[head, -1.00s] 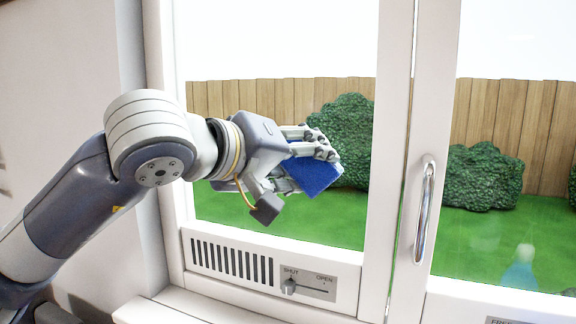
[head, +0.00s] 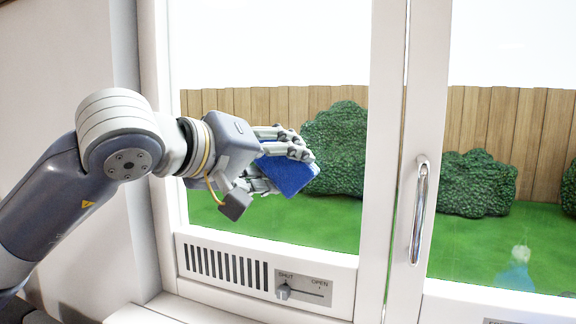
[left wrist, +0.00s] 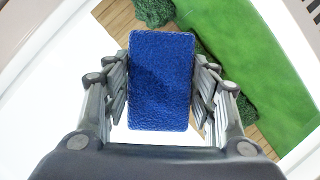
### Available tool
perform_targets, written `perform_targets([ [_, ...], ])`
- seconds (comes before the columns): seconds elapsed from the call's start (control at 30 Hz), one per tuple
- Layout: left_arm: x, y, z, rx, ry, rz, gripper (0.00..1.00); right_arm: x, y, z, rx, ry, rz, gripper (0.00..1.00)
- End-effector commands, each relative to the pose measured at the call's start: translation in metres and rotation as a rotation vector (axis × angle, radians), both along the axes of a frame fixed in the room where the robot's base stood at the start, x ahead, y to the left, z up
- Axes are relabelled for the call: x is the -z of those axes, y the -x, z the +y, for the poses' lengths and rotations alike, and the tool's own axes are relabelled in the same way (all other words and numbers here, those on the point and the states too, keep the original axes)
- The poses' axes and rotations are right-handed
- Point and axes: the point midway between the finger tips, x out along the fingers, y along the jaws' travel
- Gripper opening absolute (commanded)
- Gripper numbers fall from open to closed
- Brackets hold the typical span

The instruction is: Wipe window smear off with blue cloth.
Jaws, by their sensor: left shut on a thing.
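My left gripper (head: 283,160) is shut on the blue cloth (head: 291,178), a folded pad, in front of the left window pane (head: 340,225). In the left wrist view the blue cloth (left wrist: 162,80) sits between both fingers of the left gripper (left wrist: 160,88). I cannot tell whether the cloth touches the glass. No distinct smear shows on the left pane. A faint pale, bluish patch (head: 518,268) shows low on the right pane; I cannot tell whether it is a smear or a reflection. My right gripper is out of view.
A vertical metal handle (head: 419,210) stands out from the white frame between the panes. Below the left pane is a vent with a slider (head: 283,292) marked SHUT and OPEN, set near SHUT. A white sill (head: 165,308) runs below. Wall lies to the left.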

Motion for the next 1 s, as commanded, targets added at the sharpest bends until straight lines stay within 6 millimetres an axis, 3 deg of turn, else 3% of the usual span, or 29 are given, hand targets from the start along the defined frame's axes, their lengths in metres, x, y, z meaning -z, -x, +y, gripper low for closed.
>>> perform_targets([
  [1.0, 0.001, -0.027, 0.069, -0.004, 0.0, 0.001, 0.34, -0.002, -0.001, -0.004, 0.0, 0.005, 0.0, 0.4],
])
